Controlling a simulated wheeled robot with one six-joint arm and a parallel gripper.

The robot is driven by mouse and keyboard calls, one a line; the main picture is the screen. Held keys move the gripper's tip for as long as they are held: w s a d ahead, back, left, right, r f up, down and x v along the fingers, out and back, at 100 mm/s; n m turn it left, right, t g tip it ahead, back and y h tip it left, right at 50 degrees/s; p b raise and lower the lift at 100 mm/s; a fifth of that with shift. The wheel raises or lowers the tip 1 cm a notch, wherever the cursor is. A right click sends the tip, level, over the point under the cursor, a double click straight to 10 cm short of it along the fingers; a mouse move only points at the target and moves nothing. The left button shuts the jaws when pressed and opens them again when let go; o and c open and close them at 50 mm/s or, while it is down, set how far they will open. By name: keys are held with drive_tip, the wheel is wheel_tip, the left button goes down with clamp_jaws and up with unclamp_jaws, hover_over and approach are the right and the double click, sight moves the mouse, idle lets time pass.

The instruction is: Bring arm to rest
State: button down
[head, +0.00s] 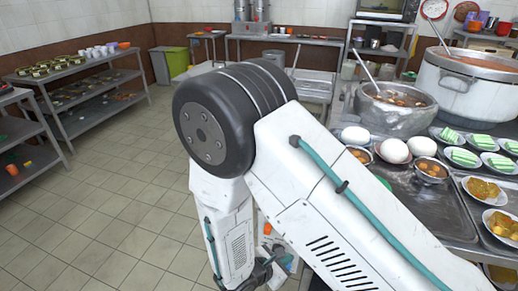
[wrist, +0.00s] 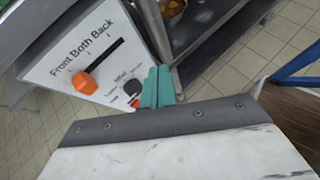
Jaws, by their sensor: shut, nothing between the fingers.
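My arm (head: 320,190) fills the middle and lower right of the head view, bent at a dark round joint, with its lower link hanging down. In the wrist view the teal fingers of my gripper (wrist: 156,80) are together, with nothing between them. They lie in front of the right edge of a white control panel (wrist: 75,50); I cannot tell whether they touch it. The panel has an orange slider knob (wrist: 83,82) near the left of its slot, marked Front, Both, Back. Below the slot are a black dial (wrist: 134,87) and a red part beside the fingers.
A metal counter (head: 425,205) on the right holds bowls, eggs, plates of food and a large stockpot (head: 465,85). A shelf rack (head: 85,85) stands at left. A green bin (head: 177,62) stands at the back. The tiled floor at left is clear.

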drive_tip(key=s+d+r+m+g+y, duration=0.2)
drive_tip(key=s+d+r+m, duration=0.4)
drive_tip(key=r, duration=0.7)
drive_tip(key=s+d+r+m+g+y, duration=0.2)
drive_tip(key=s+d+r+m+y, duration=0.2)
drive_tip(key=r+m, duration=0.6)
drive_tip(key=s+d+r+m+g+y, duration=0.2)
drive_tip(key=s+d+r+m, duration=0.5)
drive_tip(key=r, duration=0.8)
drive_tip(key=shift+s+d+r+m+y, duration=0.45)
drive_tip(key=shift+d+m, duration=0.4)
drive_tip(key=shift+m, duration=0.25)
drive_tip(key=shift+w, duration=0.1)
